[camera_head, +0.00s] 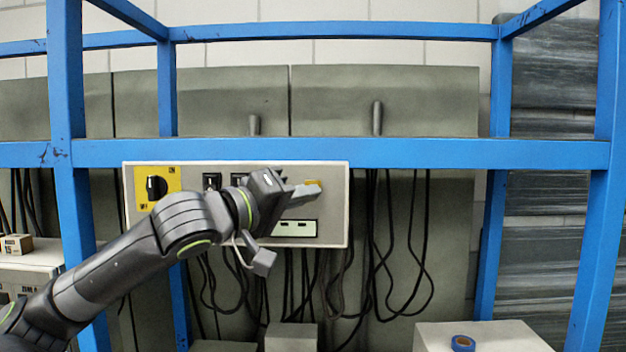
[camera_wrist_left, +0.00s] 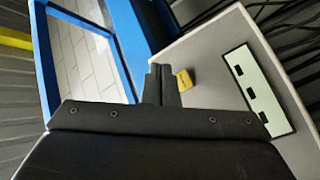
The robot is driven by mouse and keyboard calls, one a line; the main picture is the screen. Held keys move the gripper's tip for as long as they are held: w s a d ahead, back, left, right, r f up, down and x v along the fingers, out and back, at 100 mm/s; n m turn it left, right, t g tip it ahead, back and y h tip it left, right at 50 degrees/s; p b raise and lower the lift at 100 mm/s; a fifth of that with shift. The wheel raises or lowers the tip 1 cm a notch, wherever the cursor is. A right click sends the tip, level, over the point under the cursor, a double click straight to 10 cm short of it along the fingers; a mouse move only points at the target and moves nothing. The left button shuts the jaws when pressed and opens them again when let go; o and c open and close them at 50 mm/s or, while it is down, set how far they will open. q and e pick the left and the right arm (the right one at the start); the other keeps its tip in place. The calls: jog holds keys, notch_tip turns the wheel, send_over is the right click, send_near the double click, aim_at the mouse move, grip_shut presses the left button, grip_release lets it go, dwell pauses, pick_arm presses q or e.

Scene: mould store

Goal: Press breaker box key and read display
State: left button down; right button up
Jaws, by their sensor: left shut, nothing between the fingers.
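The breaker box (camera_head: 335,225) is a pale grey panel on the blue frame. It carries a black rotary switch (camera_head: 156,187) on a yellow plate at left and dark switches (camera_head: 212,181) beside it. A yellow key (camera_head: 313,184) sits at its upper right; the key also shows in the left wrist view (camera_wrist_left: 184,80). The pale green display (camera_head: 295,228) lies below, with dark marks; the wrist view shows it too (camera_wrist_left: 258,92). My left gripper (camera_head: 318,189) is shut and empty, its tips at or just before the key. I cannot tell whether they touch. My right gripper is out of view.
Blue frame bars (camera_head: 340,153) cross above the box and stand at both sides. Black cables (camera_head: 400,250) hang below and behind it. A blue tape roll (camera_head: 462,343) lies on a pale block (camera_head: 495,338) at lower right.

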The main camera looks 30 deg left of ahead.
pick_arm(q)
jog(key=w+a+p, duration=0.2)
jog(key=w, duration=0.1)
jog(key=shift+w, duration=0.2)
dwell(0.3)
dwell(1.7)
jog(key=shift+w+a, duration=0.25)
jog(key=shift+w, duration=0.1)
